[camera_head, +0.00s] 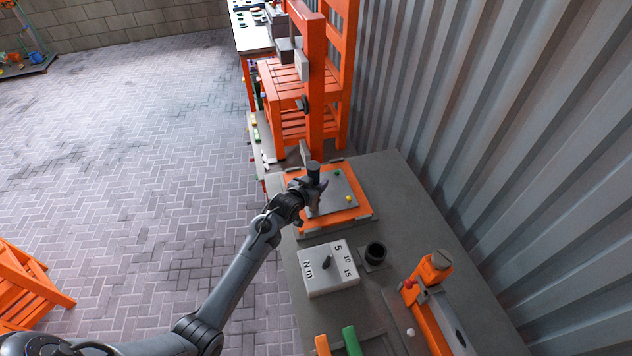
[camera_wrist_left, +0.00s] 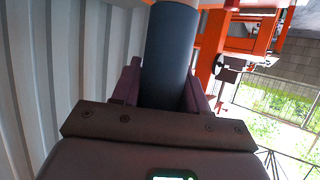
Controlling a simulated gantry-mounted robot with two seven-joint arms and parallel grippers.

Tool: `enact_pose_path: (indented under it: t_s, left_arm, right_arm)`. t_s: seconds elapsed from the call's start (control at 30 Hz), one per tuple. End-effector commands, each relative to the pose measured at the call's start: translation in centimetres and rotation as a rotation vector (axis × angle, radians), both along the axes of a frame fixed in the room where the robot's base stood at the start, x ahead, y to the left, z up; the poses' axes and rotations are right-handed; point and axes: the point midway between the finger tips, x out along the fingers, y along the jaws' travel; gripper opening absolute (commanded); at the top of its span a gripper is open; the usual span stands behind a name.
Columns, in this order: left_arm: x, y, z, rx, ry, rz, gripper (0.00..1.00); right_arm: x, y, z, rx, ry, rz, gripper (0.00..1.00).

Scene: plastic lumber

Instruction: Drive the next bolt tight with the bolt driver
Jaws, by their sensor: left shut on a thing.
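My left gripper (camera_head: 313,186) is over the left part of a grey plate (camera_head: 336,207) on an orange base. It is shut on the bolt driver, a dark upright cylinder (camera_head: 313,168). The driver's dark body (camera_wrist_left: 171,55) shows between the fingers in the left wrist view. A green bolt head (camera_head: 337,173) and a yellow one (camera_head: 348,198) show on the plate, to the right of the gripper. The driver's lower tip and whatever is under it are hidden by the gripper. My right gripper is not in view.
On the grey bench (camera_head: 410,215) stand a white dial box (camera_head: 322,280) marked 5, 10, 15 Nm and a black round holder (camera_head: 375,252). An orange tool (camera_head: 432,270) is at the right. A tall orange frame (camera_head: 315,90) rises behind the plate; a corrugated wall (camera_head: 500,120) bounds the right.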

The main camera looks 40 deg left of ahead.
Motion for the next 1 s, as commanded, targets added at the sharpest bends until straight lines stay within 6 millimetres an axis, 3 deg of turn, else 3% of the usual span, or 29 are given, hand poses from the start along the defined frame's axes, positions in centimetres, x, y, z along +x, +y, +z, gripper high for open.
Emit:
enact_pose_path:
  t_s: [1.0]
  left_arm:
    - [-0.1,0.0,-1.1,-0.001,0.004,0.000,0.00]
  right_arm:
    - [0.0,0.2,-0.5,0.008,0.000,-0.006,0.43]
